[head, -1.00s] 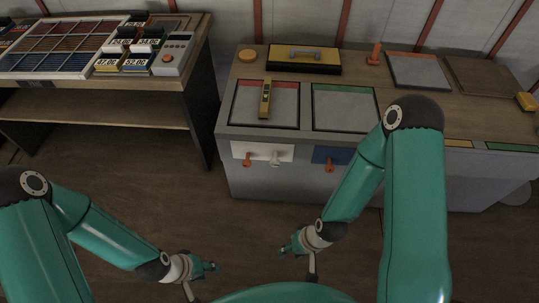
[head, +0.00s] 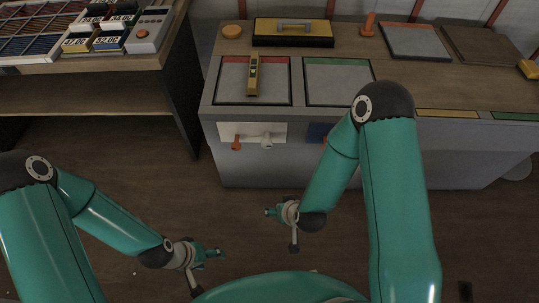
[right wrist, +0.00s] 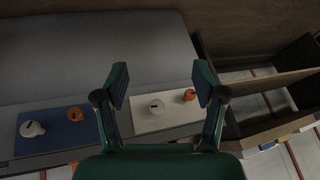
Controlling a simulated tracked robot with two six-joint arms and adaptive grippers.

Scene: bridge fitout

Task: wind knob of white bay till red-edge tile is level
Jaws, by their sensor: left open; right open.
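The red-edge tile (head: 232,82) lies in the left recess of the grey counter, with a yellow spirit level (head: 253,76) on it. I cannot tell its tilt. Below it, the white bay panel (head: 251,130) carries an orange knob (head: 236,144) and a white knob (head: 266,142). In the right wrist view the white panel (right wrist: 168,122) shows between my open right fingers (right wrist: 162,82), with its white knob (right wrist: 155,107) and orange knob (right wrist: 189,95) beyond them. My right gripper (head: 268,212) is empty and apart from the panel. My left gripper (head: 218,254) is open and empty, low over the floor.
The blue panel (right wrist: 55,133) with its own knobs is beside the white one; my right arm partly covers it in the head view. A green-edge tile (head: 338,84) lies right of the red-edge one. A shelf desk (head: 90,93) stands left. Floor before the counter is clear.

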